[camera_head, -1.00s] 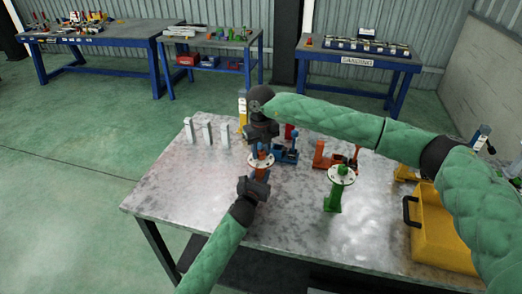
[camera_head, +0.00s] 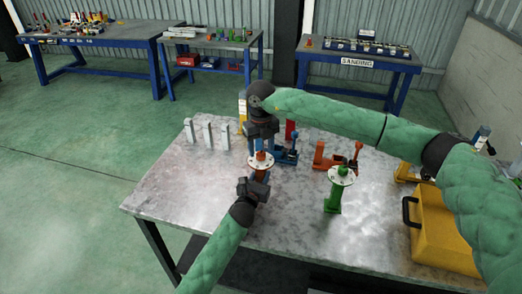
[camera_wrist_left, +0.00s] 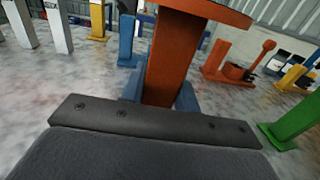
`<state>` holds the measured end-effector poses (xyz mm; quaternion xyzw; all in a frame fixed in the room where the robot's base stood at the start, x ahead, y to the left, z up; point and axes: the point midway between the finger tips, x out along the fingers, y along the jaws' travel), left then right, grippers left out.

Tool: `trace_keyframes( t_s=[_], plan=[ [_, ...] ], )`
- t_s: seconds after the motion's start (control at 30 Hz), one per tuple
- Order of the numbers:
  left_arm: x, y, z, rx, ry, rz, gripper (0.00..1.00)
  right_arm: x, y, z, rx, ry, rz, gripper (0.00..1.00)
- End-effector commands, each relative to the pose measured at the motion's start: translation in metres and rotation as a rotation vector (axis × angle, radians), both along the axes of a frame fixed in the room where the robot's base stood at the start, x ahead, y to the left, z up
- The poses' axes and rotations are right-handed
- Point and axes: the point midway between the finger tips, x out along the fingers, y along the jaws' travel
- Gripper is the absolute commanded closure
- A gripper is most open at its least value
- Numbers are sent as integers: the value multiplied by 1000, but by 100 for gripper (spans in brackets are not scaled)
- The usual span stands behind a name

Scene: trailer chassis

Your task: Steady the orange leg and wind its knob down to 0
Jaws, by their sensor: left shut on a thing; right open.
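The orange leg (camera_head: 261,171) stands upright on the metal table, topped by a round disc (camera_head: 261,160) with a knob at its centre. In the left wrist view the orange post (camera_wrist_left: 170,60) rises just beyond the gripper's dark body. My left gripper (camera_head: 258,180) is shut on the orange leg from the near side, below the disc. My right gripper (camera_head: 261,146) is above the disc, pointing down, with its jaws open. It hides part of the knob, so the knob's reading cannot be made out.
A green leg (camera_head: 334,195) with a similar disc stands to the right. Blue (camera_head: 287,156) and orange-red (camera_head: 330,160) clamp-like tools stand behind. Several pale blocks (camera_head: 207,134) stand at the back left. A yellow case (camera_head: 440,235) is at the right. The table's front left is clear.

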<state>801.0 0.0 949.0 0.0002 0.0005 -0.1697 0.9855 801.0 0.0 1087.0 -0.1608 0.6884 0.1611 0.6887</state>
Motion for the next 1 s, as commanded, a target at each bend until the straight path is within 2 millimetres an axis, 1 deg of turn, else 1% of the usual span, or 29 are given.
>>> trace_keyframes(
  t_s=[0.03, 0.3, 0.4, 0.5, 0.7, 1.0],
  plan=[
    [0, 0, -2, 1, 2, 0, 100, 1, 0, 10, 0, -3, 0, 46],
    [0, 0, -1, 0, 1, 0, 100, 0, 0, 62, 1, -2, 1, 46],
    [0, 0, -1, 0, 1, 0, 100, 0, 0, 78, 0, -2, 1, 46],
    [0, 0, -1, 0, 1, 0, 100, 0, 0, 90, 1, -2, 1, 46],
    [0, -1, -1, 0, 0, -1, 100, 0, 0, 102, 0, -1, 0, 46],
    [0, -1, 0, 0, 0, -1, 100, 0, 0, 103, 0, -1, 0, 46]
  ],
)
